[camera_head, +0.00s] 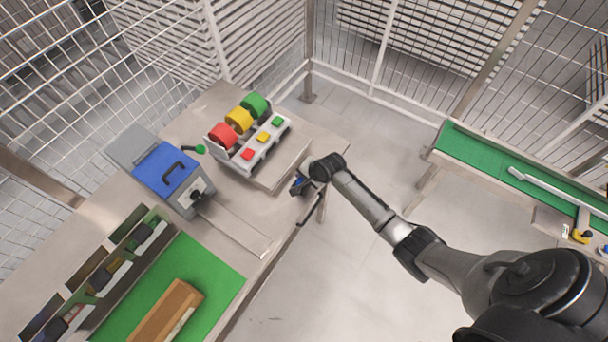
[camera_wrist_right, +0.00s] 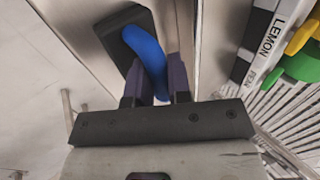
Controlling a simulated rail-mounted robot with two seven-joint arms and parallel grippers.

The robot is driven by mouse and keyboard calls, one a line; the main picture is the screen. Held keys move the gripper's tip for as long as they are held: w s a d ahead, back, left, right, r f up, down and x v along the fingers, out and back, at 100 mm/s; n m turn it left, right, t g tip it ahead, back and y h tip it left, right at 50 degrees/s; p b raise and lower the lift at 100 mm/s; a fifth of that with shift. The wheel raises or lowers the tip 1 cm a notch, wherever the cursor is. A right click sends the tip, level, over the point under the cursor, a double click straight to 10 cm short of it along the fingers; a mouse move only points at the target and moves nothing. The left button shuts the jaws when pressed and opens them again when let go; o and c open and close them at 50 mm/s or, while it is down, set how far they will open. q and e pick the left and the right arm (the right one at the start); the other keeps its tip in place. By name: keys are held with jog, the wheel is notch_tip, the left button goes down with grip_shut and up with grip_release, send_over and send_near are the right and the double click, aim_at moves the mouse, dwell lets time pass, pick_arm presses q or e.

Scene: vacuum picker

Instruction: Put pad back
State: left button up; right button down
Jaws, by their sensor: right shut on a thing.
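A dark flat block with a curved blue handle, which looks like the pad (camera_wrist_right: 148,58), is between the fingers of my right gripper (camera_wrist_right: 156,88). The gripper is shut on the blue handle. Whether the pad touches the bench is hard to tell. My left gripper is not in view.
A panel (camera_head: 262,150) with red, yellow and green rolls and buttons stands behind the gripper. A blue box (camera_head: 166,168) with a black handle is left of it. A green mat (camera_head: 222,272) holds a wooden box (camera_head: 168,312). A green-topped table (camera_head: 480,157) stands at right.

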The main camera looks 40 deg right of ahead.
jog(key=c, duration=1.1)
grip_release()
jog(key=shift+o, duration=0.2)
jog(key=p+v, duration=0.1)
jog(key=v, duration=1)
jog(key=s+a+r+n+g, duration=0.1)
jog(key=s+a+n, duration=0.3)
jog(key=s, duration=0.4)
jog(key=s+a+r+n+g+h, duration=0.1)
jog(key=s+a+n, duration=0.4)
jog(key=s+n, duration=0.2)
jog(key=s+a+r+n+g, duration=0.1)
jog(key=s+a+n, duration=0.3)
jog(key=s, duration=0.7)
jog(key=shift+s+a+r+n+h, duration=0.2)
jog(key=shift+a+n+h, duration=0.1)
jog(key=shift+n, duration=0.7)
notch_tip(320, 180, up, 10)
jog(key=p, duration=1)
jog(key=shift+r+p, duration=0.15)
jog(key=shift+p, duration=0.15)
